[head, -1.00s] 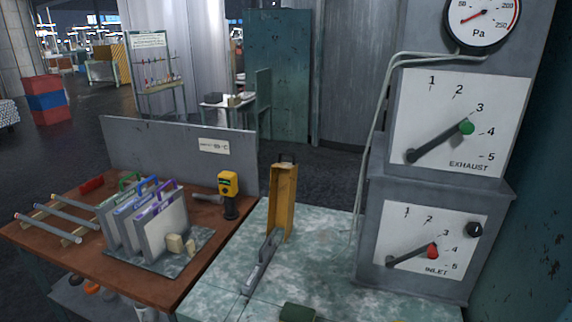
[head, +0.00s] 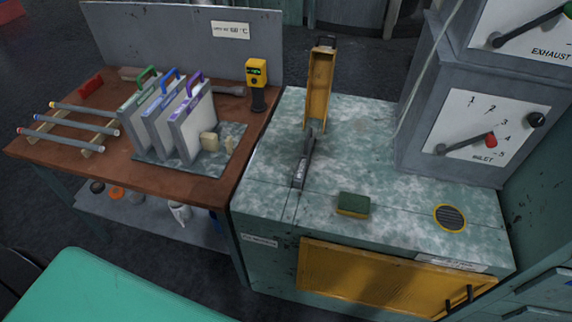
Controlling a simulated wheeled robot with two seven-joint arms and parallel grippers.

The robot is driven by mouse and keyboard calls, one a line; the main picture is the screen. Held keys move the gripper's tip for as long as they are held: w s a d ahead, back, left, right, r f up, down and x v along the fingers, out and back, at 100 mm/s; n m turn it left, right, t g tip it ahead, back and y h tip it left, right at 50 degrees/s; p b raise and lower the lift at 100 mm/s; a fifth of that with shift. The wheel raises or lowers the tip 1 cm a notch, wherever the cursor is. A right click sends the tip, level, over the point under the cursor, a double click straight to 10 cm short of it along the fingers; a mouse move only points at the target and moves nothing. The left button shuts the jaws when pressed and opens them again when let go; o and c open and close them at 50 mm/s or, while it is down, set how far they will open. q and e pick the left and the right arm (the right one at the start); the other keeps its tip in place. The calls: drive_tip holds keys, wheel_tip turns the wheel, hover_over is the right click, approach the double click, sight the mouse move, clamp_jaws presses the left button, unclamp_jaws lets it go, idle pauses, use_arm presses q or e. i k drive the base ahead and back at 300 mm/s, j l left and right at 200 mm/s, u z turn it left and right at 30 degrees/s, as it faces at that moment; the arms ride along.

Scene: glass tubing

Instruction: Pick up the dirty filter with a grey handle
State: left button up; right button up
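No filter with a clearly grey handle shows. Several pale, panel-shaped filters (head: 190,125) stand side by side on the brown table at the left; the handles I see are green, blue and purple. A narrow yellow upright frame (head: 319,88) with a dark handle on top stands on the speckled green cabinet top. I cannot tell whether it holds a filter. A dark grey bar (head: 303,163) lies at its foot. Neither of my grippers is in view.
A green-and-yellow sponge (head: 353,205) and a round yellow-rimmed grille (head: 450,217) are on the cabinet top (head: 270,165). A yellow handheld meter (head: 257,75) and glass rods (head: 68,125) are on the brown table (head: 110,165). The grey dial housing (head: 418,130) stands at the right.

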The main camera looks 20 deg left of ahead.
sight(299, 176)
drive_tip(key=j+z, duration=0.1)
drive_tip(key=j, duration=0.45)
drive_tip(key=k+j+z, duration=0.1)
drive_tip(key=j, duration=0.45)
drive_tip(key=j+z, duration=0.15)
drive_tip(key=j, duration=0.4)
drive_tip(key=k, duration=0.05)
